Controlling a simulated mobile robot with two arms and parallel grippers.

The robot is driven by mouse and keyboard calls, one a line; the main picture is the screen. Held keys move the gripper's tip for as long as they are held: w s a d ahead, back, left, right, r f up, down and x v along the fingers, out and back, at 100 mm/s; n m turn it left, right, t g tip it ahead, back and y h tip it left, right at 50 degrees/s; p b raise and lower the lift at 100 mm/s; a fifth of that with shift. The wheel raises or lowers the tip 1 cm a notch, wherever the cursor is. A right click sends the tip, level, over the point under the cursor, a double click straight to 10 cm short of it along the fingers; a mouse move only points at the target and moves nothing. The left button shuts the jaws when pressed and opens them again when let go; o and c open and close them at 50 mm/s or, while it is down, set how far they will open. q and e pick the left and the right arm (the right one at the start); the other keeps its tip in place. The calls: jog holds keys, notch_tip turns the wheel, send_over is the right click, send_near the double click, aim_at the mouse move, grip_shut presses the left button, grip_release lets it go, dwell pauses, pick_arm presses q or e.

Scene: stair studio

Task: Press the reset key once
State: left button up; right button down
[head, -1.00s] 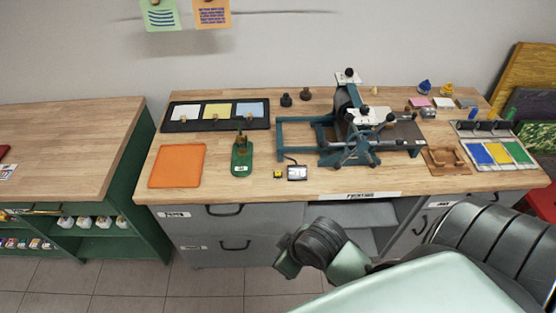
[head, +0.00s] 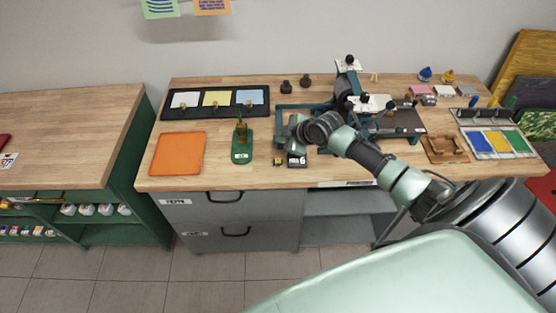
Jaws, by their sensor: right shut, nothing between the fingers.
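A small counter box (head: 299,162) with a white display and dark digits stands near the front edge of the workbench. A small yellow-and-black block (head: 278,162) sits just to its left; I cannot tell for sure which part is the reset key. My right gripper (head: 294,151) is shut and empty, pointing down just over the counter box. It hides the back and part of the display. I cannot tell whether the fingertips touch the box. My left gripper is not in view.
A teal press (head: 360,110) stands behind and right of the gripper. A green stand (head: 242,150) and an orange mat (head: 178,154) lie to the left, a dark tray (head: 215,113) at the back left. A wooden piece (head: 445,149) and colour tray (head: 497,143) are at right.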

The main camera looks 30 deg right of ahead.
aim_at(280, 161)
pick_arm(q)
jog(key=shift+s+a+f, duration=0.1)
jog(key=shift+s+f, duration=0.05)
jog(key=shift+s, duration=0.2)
pick_arm(e)
jog(key=shift+w+d+r, duration=0.2)
jog(key=shift+d, duration=0.1)
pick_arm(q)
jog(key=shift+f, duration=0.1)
pick_arm(e)
jog(key=shift+f, duration=0.15)
pick_arm(q)
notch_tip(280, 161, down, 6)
jog(key=b, duration=0.6)
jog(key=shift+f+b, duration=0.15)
jog(key=shift+b, duration=0.15)
pick_arm(e)
notch_tip(280, 161, down, 9)
jog(key=shift+r, duration=0.2)
dwell(0.6)
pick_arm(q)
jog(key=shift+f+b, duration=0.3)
pick_arm(e)
jog(key=shift+f, duration=0.4)
